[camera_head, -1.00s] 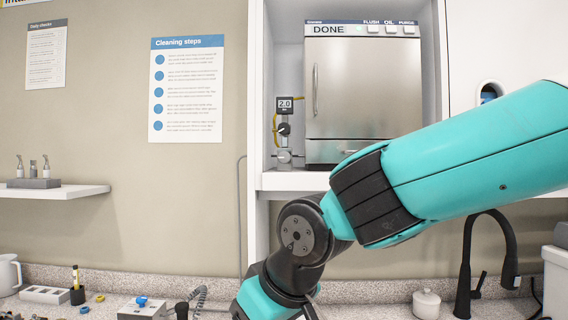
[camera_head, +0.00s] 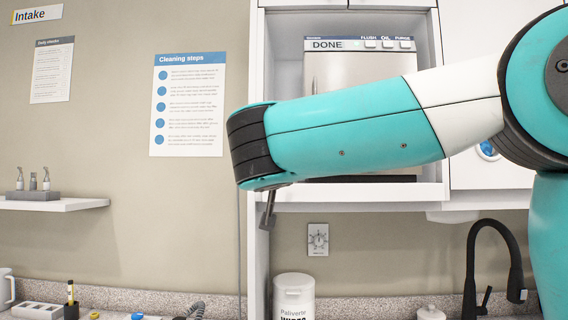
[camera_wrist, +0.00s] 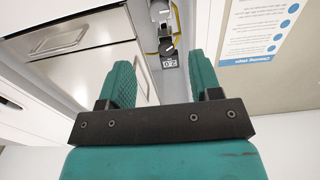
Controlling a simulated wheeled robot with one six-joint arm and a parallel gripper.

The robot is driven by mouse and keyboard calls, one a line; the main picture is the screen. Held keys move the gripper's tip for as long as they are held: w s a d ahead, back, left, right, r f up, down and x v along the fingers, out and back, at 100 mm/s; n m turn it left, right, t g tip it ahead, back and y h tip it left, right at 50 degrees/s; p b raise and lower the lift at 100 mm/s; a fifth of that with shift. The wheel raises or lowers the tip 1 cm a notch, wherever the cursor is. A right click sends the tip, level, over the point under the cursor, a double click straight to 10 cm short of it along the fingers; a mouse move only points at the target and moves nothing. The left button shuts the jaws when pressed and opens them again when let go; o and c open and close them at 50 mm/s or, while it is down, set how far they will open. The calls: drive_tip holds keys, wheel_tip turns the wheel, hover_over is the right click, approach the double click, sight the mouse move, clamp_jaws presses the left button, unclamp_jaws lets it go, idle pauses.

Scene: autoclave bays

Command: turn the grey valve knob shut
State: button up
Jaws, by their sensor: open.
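My gripper (camera_wrist: 161,66) shows in the wrist view with its two green fingers spread and nothing between them. Beyond the fingertips, at the top middle, is a small valve assembly with a gauge reading 2.0 (camera_wrist: 169,61), seen upside down. A dark round knob (camera_wrist: 166,45) sits just above the gauge in that picture, and a grey rounded part (camera_wrist: 159,8) is at the top edge. I cannot tell for sure which is the grey valve knob. The fingers look apart from all these parts. In the head view my arm hides the valve and gripper.
The steel autoclave (camera_head: 350,70), marked DONE, stands in a white bay right of the valve; its door (camera_wrist: 85,65) is close on the left in the wrist view. A cleaning poster (camera_head: 188,105) hangs left. A canister (camera_head: 294,295) and black tap (camera_head: 490,260) are below.

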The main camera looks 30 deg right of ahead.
drive_tip(key=p+x, duration=0.4)
drive_tip(key=x, duration=0.6)
drive_tip(key=shift+w+d+r, duration=0.1)
drive_tip(key=shift+w+d, duration=0.05)
drive_tip(key=shift+w, duration=0.15)
drive_tip(key=shift+p+x, duration=0.4)
drive_tip(key=shift+x, duration=0.35)
drive_tip(key=shift+c, duration=0.4)
drive_tip(key=c, duration=0.8)
